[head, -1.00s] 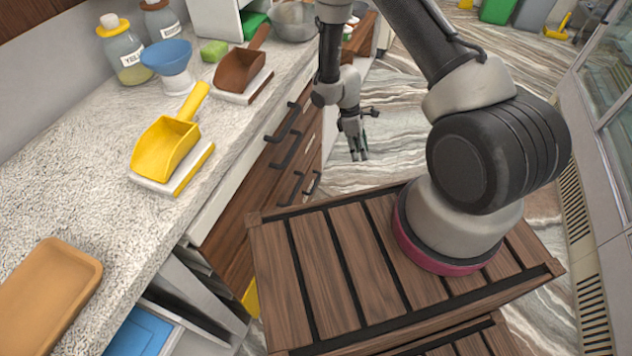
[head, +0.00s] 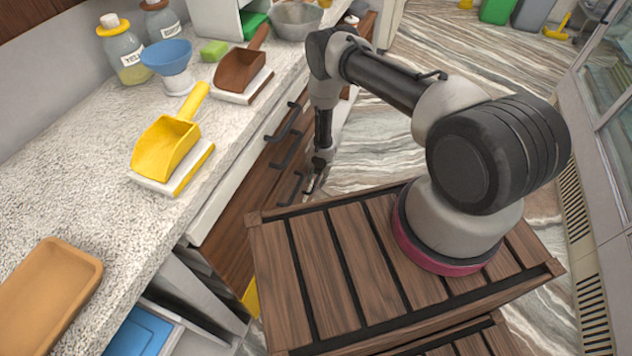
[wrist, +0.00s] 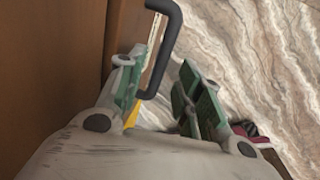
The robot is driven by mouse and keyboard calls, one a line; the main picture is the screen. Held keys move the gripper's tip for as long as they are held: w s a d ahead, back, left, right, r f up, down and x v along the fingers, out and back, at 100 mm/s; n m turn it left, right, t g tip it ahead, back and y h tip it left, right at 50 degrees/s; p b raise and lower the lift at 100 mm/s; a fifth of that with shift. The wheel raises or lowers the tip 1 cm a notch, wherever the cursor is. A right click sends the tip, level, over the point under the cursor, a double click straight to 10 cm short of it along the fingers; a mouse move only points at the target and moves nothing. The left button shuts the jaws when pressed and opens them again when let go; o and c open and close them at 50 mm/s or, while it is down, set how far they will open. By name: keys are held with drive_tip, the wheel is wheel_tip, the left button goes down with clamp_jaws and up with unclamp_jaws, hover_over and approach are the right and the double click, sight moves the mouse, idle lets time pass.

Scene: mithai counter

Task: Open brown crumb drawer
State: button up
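Brown wooden drawer fronts (head: 262,180) with dark bar handles are set under the counter in the head view. The drawers look closed, and no label shows which is the crumb drawer. My gripper (head: 316,183) is low, next to the lowest visible handle (head: 292,188). In the wrist view, my gripper (wrist: 162,92) has its two green-padded fingers apart. A dark handle (wrist: 170,45) reaches down between them from a brown wooden front (wrist: 55,60). I see a gap between the handle and the right finger; contact with the left finger is unclear.
The speckled counter (head: 75,165) runs above the drawers, holding a yellow scoop (head: 168,148), a brown scoop (head: 240,70) and a tan tray (head: 48,295). My slatted wooden base is close to the drawer fronts. Marbled floor (head: 375,140) is open to the right.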

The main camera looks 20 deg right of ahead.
drive_tip(key=shift+w+a+f, duration=0.1)
drive_tip(key=shift+a+f, duration=0.1)
drive_tip(key=shift+f, duration=1.05)
clamp_jaws()
drive_tip(key=s+d, duration=0.8)
drive_tip(key=d, duration=0.3)
drive_tip(key=s+d, duration=0.8)
drive_tip(key=d, duration=0.4)
drive_tip(key=shift+s, duration=0.4)
drive_tip(key=shift+d, duration=0.1)
unclamp_jaws()
